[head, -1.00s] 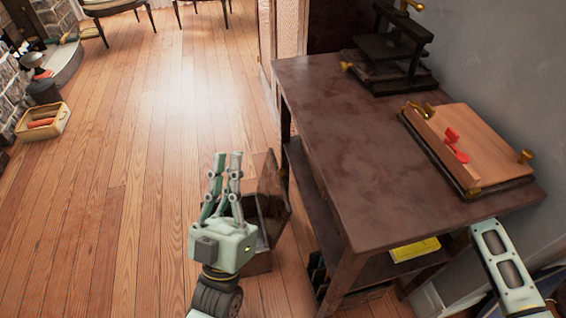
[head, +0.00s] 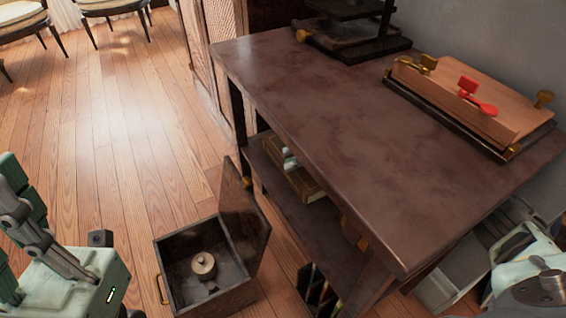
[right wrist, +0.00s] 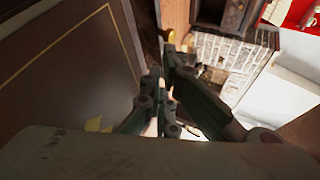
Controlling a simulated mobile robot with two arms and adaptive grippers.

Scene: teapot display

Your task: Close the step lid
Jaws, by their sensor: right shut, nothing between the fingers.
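A dark wooden box (head: 205,268) stands on the floor left of the table, with its hinged lid (head: 240,212) standing up, leaning slightly back on the right side. The inside is visible and holds a small pale round knob-like piece (head: 203,265). A brass handle (head: 161,289) is on the box's left side.
A dark table (head: 330,120) with a lower shelf stands just right of the box. On it are a wooden board with red pieces (head: 465,92) and a dark press (head: 350,32). Open wooden floor (head: 100,140) lies behind the box; chairs (head: 105,8) stand far back.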

